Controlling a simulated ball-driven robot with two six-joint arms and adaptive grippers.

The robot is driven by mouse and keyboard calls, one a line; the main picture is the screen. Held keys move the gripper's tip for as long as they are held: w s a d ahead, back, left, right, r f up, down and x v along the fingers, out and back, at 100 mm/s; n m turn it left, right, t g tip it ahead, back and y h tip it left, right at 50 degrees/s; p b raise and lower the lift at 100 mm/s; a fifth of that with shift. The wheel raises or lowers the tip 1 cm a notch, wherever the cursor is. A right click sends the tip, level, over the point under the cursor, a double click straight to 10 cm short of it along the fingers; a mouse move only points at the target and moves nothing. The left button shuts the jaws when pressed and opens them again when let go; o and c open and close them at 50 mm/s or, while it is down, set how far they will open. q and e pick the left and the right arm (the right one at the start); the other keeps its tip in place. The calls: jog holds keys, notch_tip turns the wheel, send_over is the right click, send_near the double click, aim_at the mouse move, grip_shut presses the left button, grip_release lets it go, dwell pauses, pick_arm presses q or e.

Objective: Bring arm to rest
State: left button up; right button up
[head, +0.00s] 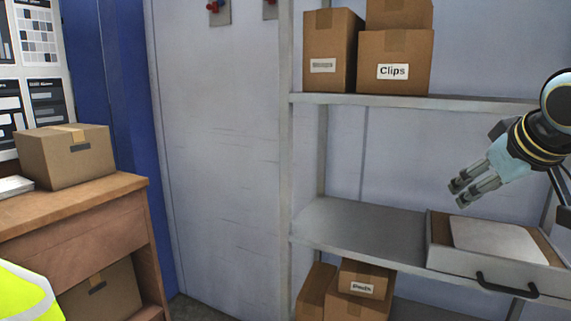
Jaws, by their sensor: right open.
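My right gripper (472,188) shows at the right of the head view, its arm coming in from the right edge. It is open and holds nothing visible. Its fingers point down and to the left, in front of the metal shelving and above the left part of an open drawer-like tray (481,277). A pale flat panel (498,240) lies in that tray. The gripper appears apart from the tray. My left gripper is not in view.
The metal shelf (345,228) has free room left of the tray. Cardboard boxes, one labelled Clips (395,60), stand on the upper shelf (465,103); more sit below. At the left, a wooden cabinet (75,215) carries a cardboard box (66,160). A yellow hi-vis item (24,293) is lower left.

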jog(key=s+a+f+g+y, duration=0.1)
jog(key=s+a+f+g, duration=0.25)
jog(key=s+f, duration=0.85)
jog(key=s+a+f+g, duration=0.2)
jog(key=s+a+f, duration=0.45)
jog(key=s, duration=0.95)
jog(key=s+d+f+b, duration=0.1)
jog(key=f+b, duration=0.2)
jog(key=f, duration=1)
jog(key=s+d+f+g+b, duration=0.15)
jog(key=f+b, duration=0.25)
jog(key=f, duration=0.9)
jog(key=d+f+b, duration=0.1)
jog(key=f+b, duration=0.2)
jog(key=f, duration=1)
jog(key=s+f+b, duration=0.4)
jog(key=s+f, duration=0.5)
jog(key=f, duration=0.2)
jog(key=s+d+f+b, duration=0.1)
jog(key=s+f+b, duration=0.2)
jog(key=s+f, duration=0.6)
notch_tip(320, 180, down, 3)
jog(key=shift+s+d+m+g+b, duration=0.2)
jog(key=shift+s+m+g+b, duration=0.05)
jog(key=shift+m+g+b, duration=0.15)
